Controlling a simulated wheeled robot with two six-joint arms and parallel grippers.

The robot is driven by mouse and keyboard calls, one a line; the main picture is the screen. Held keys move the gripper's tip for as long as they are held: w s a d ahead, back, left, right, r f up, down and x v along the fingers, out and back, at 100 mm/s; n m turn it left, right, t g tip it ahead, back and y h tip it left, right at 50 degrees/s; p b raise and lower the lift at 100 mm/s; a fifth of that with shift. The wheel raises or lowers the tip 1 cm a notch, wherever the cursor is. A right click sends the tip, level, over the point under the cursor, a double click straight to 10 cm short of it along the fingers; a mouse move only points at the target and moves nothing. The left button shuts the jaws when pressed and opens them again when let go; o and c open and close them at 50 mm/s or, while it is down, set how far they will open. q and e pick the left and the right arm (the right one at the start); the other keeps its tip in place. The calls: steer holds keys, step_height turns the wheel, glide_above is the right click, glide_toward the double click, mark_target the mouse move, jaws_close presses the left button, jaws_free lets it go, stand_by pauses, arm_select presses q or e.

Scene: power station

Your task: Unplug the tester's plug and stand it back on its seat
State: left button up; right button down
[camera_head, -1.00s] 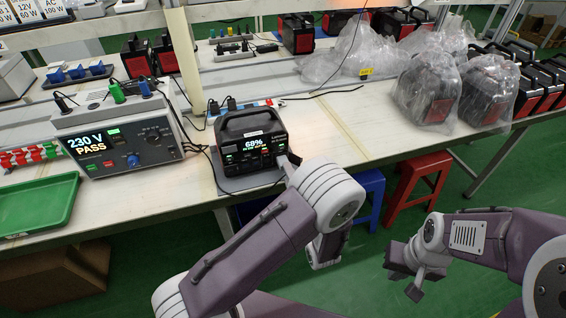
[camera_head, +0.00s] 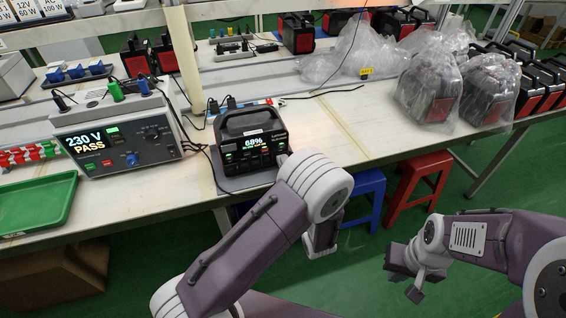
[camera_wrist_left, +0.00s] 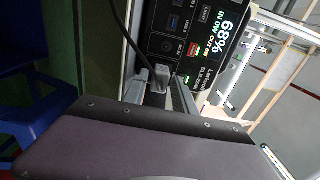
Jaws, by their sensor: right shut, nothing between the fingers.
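The tester (camera_head: 118,140) is a grey box at the left with "230 V PASS" on its screen. Green (camera_head: 116,91), blue (camera_head: 145,88) and black (camera_head: 62,101) plugs stand on its top. There, a grey plug (camera_wrist_left: 161,74) with a dark cable is at the panel. My left gripper (camera_wrist_left: 166,92) has its fingers at this plug; their grip is unclear. My arm mostly hides it in the head view. My right gripper (camera_head: 405,275) is shut and empty, off the bench.
A green tray (camera_head: 38,203) lies at the bench's front left. Cables run between the tester and the power station. Bagged power stations (camera_head: 428,92) stand at the right. Blue (camera_head: 366,190) and red (camera_head: 420,175) stools are below the edge. The bench right of the station is clear.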

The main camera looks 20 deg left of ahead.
arm_select(q)
jaws_close()
steer(key=shift+s+d, duration=0.1)
steer(key=shift+s, duration=0.05)
steer(key=v, duration=0.3)
steer(key=shift+s+d+b, duration=0.2)
steer(key=shift+s+b, duration=0.15)
steer(key=shift+b, duration=0.05)
stand_by(0.5)
